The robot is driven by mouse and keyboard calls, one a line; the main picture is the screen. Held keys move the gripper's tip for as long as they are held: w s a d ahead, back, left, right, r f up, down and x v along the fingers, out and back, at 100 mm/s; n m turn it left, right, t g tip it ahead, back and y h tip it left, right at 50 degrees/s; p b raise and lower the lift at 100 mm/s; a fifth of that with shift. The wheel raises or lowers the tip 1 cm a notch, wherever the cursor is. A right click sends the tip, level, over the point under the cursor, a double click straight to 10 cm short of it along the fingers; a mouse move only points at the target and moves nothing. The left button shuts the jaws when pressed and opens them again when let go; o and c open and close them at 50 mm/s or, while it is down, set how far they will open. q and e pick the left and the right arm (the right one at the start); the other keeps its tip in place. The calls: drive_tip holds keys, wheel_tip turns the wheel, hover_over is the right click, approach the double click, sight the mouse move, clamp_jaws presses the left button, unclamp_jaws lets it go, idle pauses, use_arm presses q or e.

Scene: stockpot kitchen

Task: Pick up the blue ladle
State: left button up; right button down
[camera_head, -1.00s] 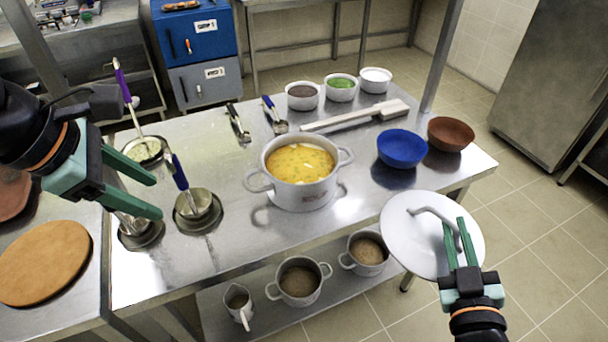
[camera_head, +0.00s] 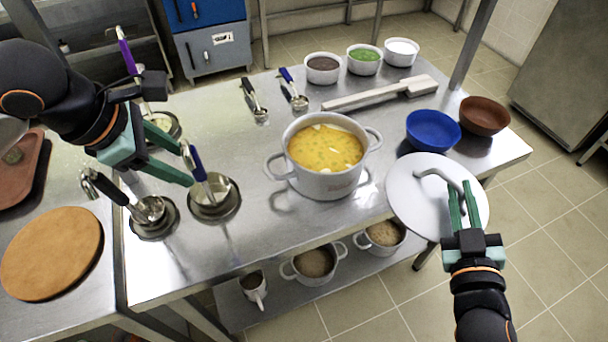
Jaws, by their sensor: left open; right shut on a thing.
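The blue ladle (camera_head: 197,163) stands tilted in a round metal holder (camera_head: 221,212) at the left of the steel table, its dark blue handle pointing up. My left gripper (camera_head: 187,167) is open, with its fingertips close to the handle; I cannot tell whether the handle lies between them or they touch it. My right gripper (camera_head: 462,194) is shut on the handle of a white pot lid (camera_head: 408,200) and holds it by the table's front right edge.
A black-handled ladle (camera_head: 109,187) and a purple-handled one (camera_head: 125,48) stand near my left gripper. A pot of yellow soup (camera_head: 325,184) sits mid-table. Smaller spoons (camera_head: 292,88), a blue bowl (camera_head: 433,133) and a brown bowl (camera_head: 484,118) lie beyond.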

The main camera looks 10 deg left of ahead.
sight(201, 181)
use_arm(q)
drive_tip(key=shift+s+x, duration=0.1)
drive_tip(key=shift+x, duration=1.45)
drive_tip(key=shift+s+x, duration=0.15)
drive_tip(key=shift+x, duration=1.4)
drive_tip(key=shift+c, duration=0.3)
clamp_jaws()
